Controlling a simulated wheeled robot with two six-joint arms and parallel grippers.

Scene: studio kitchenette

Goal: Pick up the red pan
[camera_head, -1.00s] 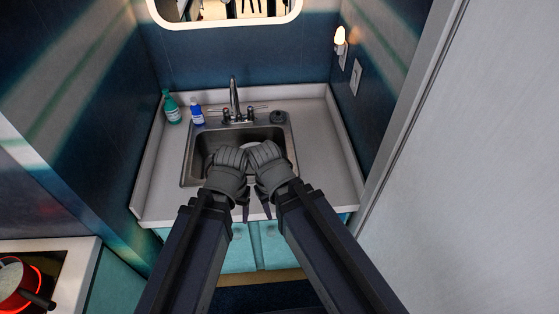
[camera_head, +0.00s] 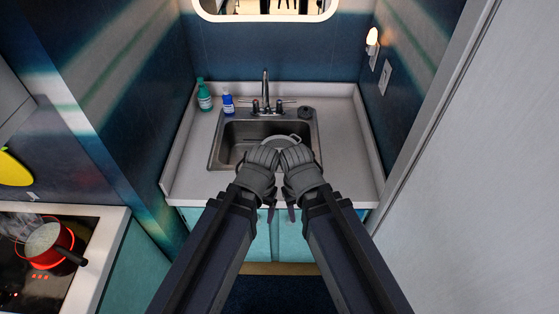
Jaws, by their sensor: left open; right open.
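The red pan (camera_head: 64,254) sits on the dark stovetop at the lower left. It has a dark handle pointing to the lower right, pale contents, and steam above it. A red glow shows around its base. My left gripper (camera_head: 263,158) and my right gripper (camera_head: 294,158) are side by side at the front of the sink, both open, far to the right of the pan. Their hands partly hide the sink's front and a light round dish (camera_head: 283,140) in it.
The sink (camera_head: 228,138) is set in a grey counter (camera_head: 187,170) with a faucet (camera_head: 266,90). A green bottle (camera_head: 204,97) and a blue bottle (camera_head: 228,105) stand at its back left. A wall separates stove and sink. A pale panel (camera_head: 490,180) closes off the right.

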